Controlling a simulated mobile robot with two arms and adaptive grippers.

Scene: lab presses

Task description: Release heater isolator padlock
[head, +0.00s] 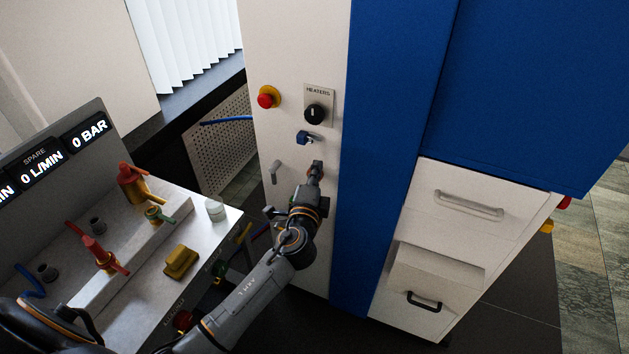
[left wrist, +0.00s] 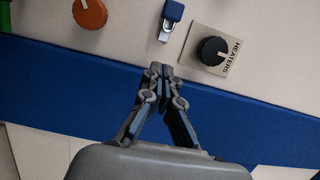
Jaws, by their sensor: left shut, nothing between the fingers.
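The black heater isolator knob (head: 315,112) sits on a labelled plate on the pale cabinet front. It also shows in the left wrist view (left wrist: 213,50), beside the word HEATERS. A small blue padlock (head: 308,138) with a silver metal part is just below the plate. It shows at the top of the left wrist view (left wrist: 173,10), apart from my fingers. My left gripper (head: 316,165) is in front of the panel, below the padlock in the head view. Its fingertips (left wrist: 160,69) are together and empty. My right gripper is not in view.
A red emergency button (head: 267,97) is left of the isolator. An orange-red knob (left wrist: 90,12) is on the panel beyond the padlock. A grey handle (head: 274,172) is left of my gripper. A bench (head: 195,210) with valves stands at left.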

